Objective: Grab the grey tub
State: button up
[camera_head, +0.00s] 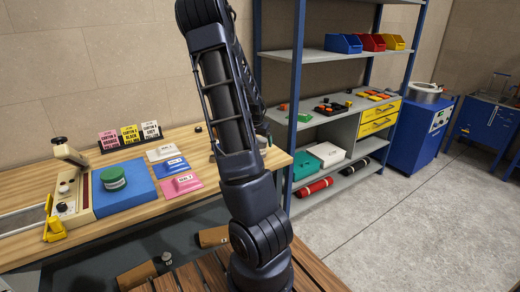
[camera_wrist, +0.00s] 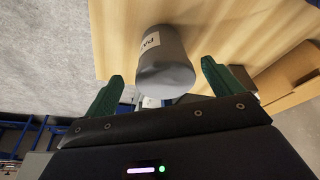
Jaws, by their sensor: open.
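The grey tub (camera_wrist: 168,72) shows in the wrist view as a plain grey cylinder with a pale lettered label partly in sight. It is at the edge of a light wooden surface (camera_wrist: 240,30). My gripper (camera_wrist: 161,68) is open, its two green fingers apart with the tub lying in the gap between their tips as seen from the wrist. Clear space shows on both sides of the tub, more on the left than the right. I see no contact. In the head view my arm hides the tub and my gripper.
A shelf rack (camera_head: 325,125) with bins stands right of my arm. A brown box (camera_wrist: 285,75) is right of the tub.

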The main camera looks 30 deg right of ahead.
jog(key=shift+w+x, duration=0.15)
jog(key=shift+x, duration=1.15)
jog(key=shift+w+x, duration=0.1)
jog(key=shift+x, duration=1.15)
jog(key=shift+r, duration=0.1)
jog(key=c, duration=1.3)
jog(key=shift+r, duration=0.1)
